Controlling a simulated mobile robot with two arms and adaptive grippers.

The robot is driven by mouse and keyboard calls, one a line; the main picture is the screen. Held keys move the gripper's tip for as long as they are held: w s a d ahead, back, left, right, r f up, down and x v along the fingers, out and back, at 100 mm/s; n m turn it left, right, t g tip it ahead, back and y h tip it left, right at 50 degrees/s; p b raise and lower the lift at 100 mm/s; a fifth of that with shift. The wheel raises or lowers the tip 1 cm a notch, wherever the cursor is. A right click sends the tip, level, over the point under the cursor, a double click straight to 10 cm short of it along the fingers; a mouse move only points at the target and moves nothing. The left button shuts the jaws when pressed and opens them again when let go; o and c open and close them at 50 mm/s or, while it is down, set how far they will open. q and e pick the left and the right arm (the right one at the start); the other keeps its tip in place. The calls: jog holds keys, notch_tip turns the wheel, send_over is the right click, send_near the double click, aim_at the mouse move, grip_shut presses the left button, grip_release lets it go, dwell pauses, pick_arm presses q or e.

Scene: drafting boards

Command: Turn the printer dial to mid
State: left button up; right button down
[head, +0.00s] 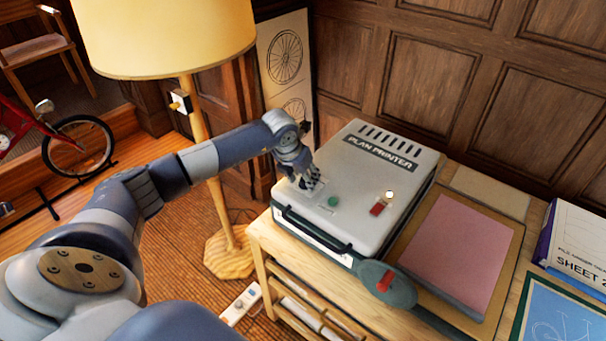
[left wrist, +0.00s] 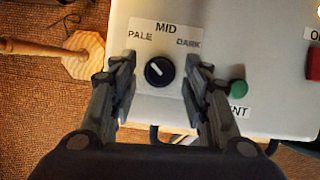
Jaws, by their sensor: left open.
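The plan printer (head: 362,179) is a pale grey box on a wooden table. Its dial (left wrist: 159,71) is a black round knob with a white pointer line, seen in the left wrist view below the labels PALE, MID and DARK. The pointer slants up and to the left, toward PALE. My left gripper (head: 312,183) is over the printer's left side and hides the dial in the head view. In the left wrist view my left gripper (left wrist: 160,70) is open, with one finger on each side of the dial. I cannot tell whether the fingers touch it. My right gripper is not in view.
A green button (head: 333,201) and a red switch (head: 377,209) are right of the dial. A lamp (head: 165,35) stands left of the table. A pink sheet (head: 447,252) on a board lies right of the printer.

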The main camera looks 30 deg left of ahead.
pick_arm(q)
jog(key=shift+f, duration=0.1)
grip_shut()
